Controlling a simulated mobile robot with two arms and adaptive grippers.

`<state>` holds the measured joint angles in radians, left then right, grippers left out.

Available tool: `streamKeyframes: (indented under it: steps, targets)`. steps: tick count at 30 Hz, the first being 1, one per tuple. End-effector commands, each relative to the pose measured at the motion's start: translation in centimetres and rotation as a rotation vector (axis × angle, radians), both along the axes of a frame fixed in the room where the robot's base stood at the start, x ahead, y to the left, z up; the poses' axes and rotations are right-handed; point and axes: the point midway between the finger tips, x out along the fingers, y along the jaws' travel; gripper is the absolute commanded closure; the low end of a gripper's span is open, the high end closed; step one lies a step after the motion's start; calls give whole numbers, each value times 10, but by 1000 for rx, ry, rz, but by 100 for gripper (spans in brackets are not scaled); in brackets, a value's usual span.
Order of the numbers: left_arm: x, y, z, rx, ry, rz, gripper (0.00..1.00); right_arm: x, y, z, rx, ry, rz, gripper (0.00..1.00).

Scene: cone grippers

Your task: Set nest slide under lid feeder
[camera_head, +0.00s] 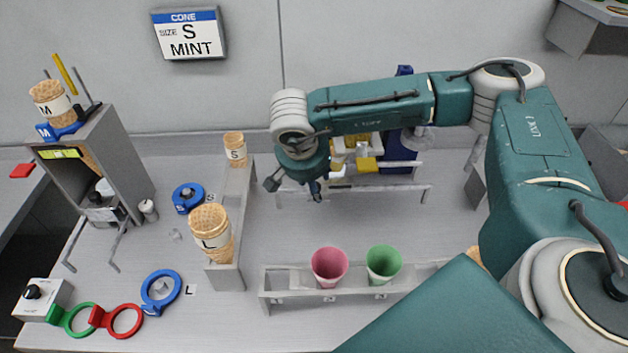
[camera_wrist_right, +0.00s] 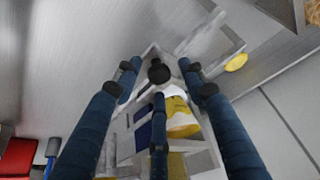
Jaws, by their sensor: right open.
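A blue upright tower (camera_head: 398,150), which looks like the lid feeder, stands at the back behind my right arm. In front of it, a pale block with yellow parts (camera_head: 366,164), perhaps the nest slide, sits by grey rails (camera_head: 390,187). My forearm hides part of both. My right gripper (camera_head: 294,190) points down just left of the pale block, fingers spread and empty. In the right wrist view, a white and yellow piece (camera_wrist_right: 182,118) shows between the open fingers, with a yellow knob (camera_wrist_right: 236,62) beyond them. I cannot tell whether the slide is under the feeder. My left gripper is out of view.
A low rack (camera_head: 350,299) holds a pink cup (camera_head: 329,266) and a green cup (camera_head: 383,263). A ledge (camera_head: 228,274) at left carries cone stacks (camera_head: 211,232). A grey dispenser (camera_head: 118,150) stands farther left. Colored rings (camera_head: 161,291) lie at front left. A sign (camera_head: 188,33) reads S MINT.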

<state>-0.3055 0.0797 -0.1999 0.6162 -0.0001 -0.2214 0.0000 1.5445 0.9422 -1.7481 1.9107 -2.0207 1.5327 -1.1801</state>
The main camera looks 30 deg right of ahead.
Motion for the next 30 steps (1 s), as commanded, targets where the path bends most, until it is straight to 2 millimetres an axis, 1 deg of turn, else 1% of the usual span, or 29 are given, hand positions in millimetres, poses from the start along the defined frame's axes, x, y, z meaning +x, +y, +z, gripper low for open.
streamKeyframes:
  steps: [3, 4, 6, 8, 9, 10, 20, 22, 27, 30]
  targets:
    - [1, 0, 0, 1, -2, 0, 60, 0, 0, 0, 0, 0, 0, 59]
    - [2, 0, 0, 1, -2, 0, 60, 0, 0, 0, 0, 0, 0, 63]
    - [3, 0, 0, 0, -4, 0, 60, 0, 0, 0, 0, 0, 0, 76]
    - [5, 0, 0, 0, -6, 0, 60, 0, 0, 0, 0, 0, 0, 88]
    - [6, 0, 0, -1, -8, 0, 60, 0, 0, 0, -1, -1, 0, 96]
    - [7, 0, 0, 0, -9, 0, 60, 0, 0, 0, -1, -1, 0, 100]
    - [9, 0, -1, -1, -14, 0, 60, 0, -2, 1, -1, -5, -3, 100]
    - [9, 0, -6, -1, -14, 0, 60, -3, -9, -1, 0, -5, -6, 100]
    - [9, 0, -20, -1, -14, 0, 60, -17, -33, -2, -1, -8, -6, 100]
    - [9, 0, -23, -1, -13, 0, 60, -23, -42, 1, -3, -8, -4, 100]
